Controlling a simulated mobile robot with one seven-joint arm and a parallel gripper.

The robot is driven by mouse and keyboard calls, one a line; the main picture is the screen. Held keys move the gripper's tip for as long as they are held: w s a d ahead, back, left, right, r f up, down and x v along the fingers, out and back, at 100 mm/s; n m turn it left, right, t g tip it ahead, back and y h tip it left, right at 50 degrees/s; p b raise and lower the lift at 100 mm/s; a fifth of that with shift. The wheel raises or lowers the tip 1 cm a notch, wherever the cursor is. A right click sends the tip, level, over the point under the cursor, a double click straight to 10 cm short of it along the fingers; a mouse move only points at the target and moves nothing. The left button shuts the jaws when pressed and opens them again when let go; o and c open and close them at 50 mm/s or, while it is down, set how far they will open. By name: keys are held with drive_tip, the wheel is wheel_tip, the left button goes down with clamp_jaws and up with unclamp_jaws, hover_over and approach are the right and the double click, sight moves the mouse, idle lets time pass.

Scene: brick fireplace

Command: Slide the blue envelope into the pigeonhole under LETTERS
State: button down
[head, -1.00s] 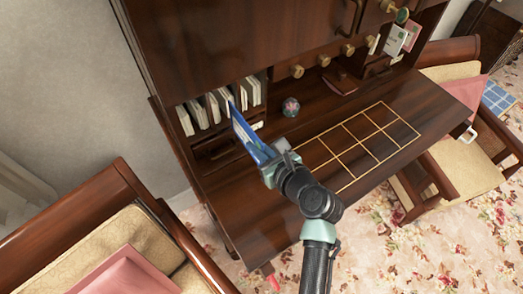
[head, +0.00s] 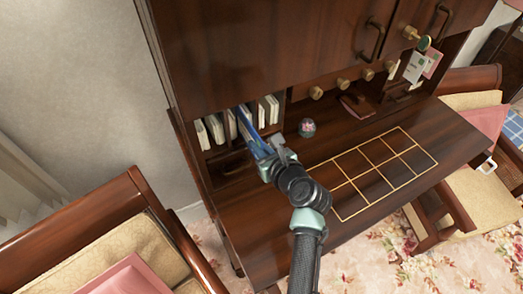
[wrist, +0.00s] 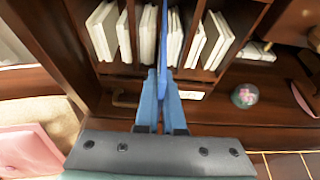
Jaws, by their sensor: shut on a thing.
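The blue envelope (head: 246,124) is held on edge in my gripper (head: 273,151), which is shut on it. The wrist view shows the envelope (wrist: 164,40) edge-on between my blue fingers (wrist: 161,82), pointing at the row of pigeonholes. Its far end overlaps a middle pigeonhole (wrist: 181,73) that holds pale upright papers on both sides of it. I cannot tell how far inside the far end is. No LETTERS wording is readable in either view; a small pale label (wrist: 191,95) sits on the ledge below, just right of the envelope.
Pale upright papers (wrist: 101,31) fill the pigeonholes, between thin dark dividers. A glass paperweight (head: 307,127) stands on the desk to the right. A gold grid (head: 385,170) marks the clear desktop. A drawer handle (wrist: 124,101) lies below the pigeonholes. Wooden chairs (head: 140,235) flank the desk.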

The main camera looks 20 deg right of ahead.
sight(246, 129)
drive_tip(key=shift+w+a+f+b, duration=0.1)
drive_tip(key=shift+w+a+b, duration=0.15)
drive_tip(key=shift+w, duration=0.85)
drive_tip(key=shift+w+a+r+b, duration=0.1)
drive_tip(key=shift+w+a+b, duration=0.15)
drive_tip(key=shift+w, duration=0.8)
drive_tip(key=shift+w+a+f+b, duration=0.15)
drive_tip(key=shift+w+b, duration=0.2)
drive_tip(key=shift+w, duration=0.75)
drive_tip(key=c, duration=0.9)
unclamp_jaws()
drive_tip(key=shift+c, duration=0.2)
drive_tip(key=b+v, duration=0.1)
drive_tip(key=v, duration=1.2)
drive_tip(key=shift+w, duration=0.1)
